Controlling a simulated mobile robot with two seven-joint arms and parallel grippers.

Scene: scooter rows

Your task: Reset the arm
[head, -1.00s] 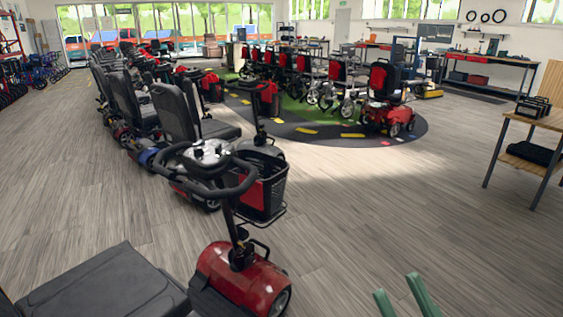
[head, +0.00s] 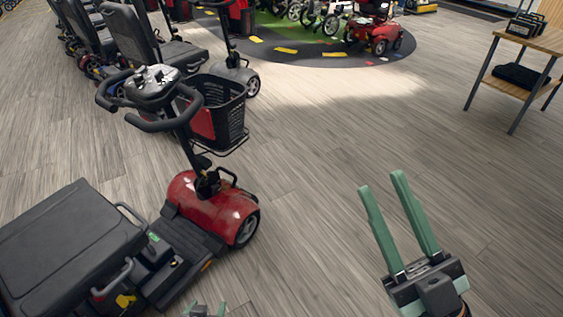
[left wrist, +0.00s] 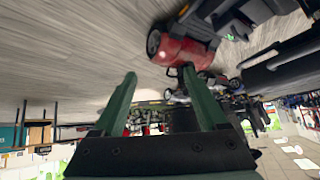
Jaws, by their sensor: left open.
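My right gripper (head: 381,180) is at the lower right of the head view, with its two green fingers apart and nothing between them. It is above bare floor, to the right of the red scooter. My left gripper (head: 205,309) only just shows at the bottom edge of the head view, near the scooter's footboard. In the left wrist view my left gripper (left wrist: 159,73) has its green fingers spread and nothing held between them. Most of both arms is out of view.
A red mobility scooter (head: 215,205) with a black seat (head: 62,245) and basket (head: 220,112) stands at the left. More scooters line up behind it. A wooden-topped bench (head: 540,38) is at the upper right. Floor is free in the middle and right.

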